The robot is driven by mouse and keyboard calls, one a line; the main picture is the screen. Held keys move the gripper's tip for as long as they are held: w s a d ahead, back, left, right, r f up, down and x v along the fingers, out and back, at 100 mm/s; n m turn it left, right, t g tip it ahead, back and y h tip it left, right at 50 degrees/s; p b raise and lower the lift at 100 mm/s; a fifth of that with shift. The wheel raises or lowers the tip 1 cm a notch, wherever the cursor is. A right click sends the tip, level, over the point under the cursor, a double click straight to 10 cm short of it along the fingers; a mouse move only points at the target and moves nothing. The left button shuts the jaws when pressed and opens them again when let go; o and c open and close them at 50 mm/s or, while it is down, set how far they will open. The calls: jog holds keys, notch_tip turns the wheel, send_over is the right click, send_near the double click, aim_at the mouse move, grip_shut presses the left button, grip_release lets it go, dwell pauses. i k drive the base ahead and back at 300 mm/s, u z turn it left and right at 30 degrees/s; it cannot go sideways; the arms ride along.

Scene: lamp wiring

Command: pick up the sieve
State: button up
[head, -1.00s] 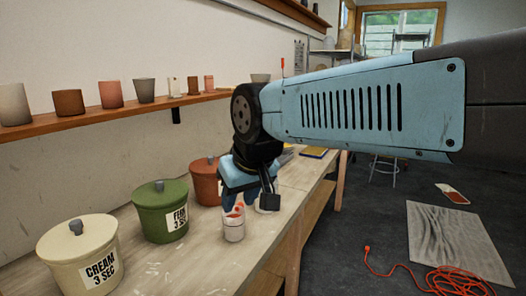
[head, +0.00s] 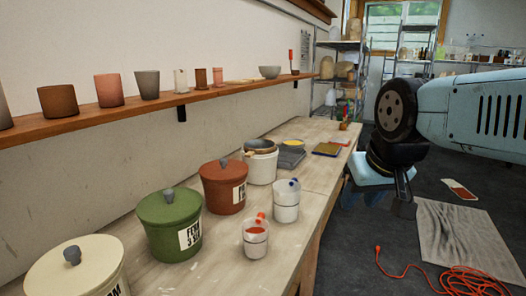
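A round, shallow thing with a tan rim, which looks like the sieve (head: 261,146), sits on top of a white bucket (head: 261,169) on the workbench, behind the red-brown lidded pot. Its mesh is too small to make out. My gripper (head: 385,205) hangs over the floor, off the bench's right edge and well to the right of the sieve. It is partly hidden by my arm, and its finger opening does not show clearly. I see nothing held in it.
Cream (head: 75,275), green (head: 170,228) and red-brown (head: 224,188) lidded pots line the bench (head: 205,272). Two white cups (head: 286,207) (head: 255,243) with coloured handles stand near its front edge. A shelf (head: 220,92) with pots runs above. An orange cord (head: 455,278) lies on the floor.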

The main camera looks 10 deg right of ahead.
aim_at(255, 146)
jog(key=z, duration=0.1)
jog(key=i, duration=1)
jog(key=u, duration=0.15)
jog(key=k, duration=0.9)
jog(key=z, duration=0.15)
jog(key=i, duration=0.9)
jog(key=u, duration=0.1)
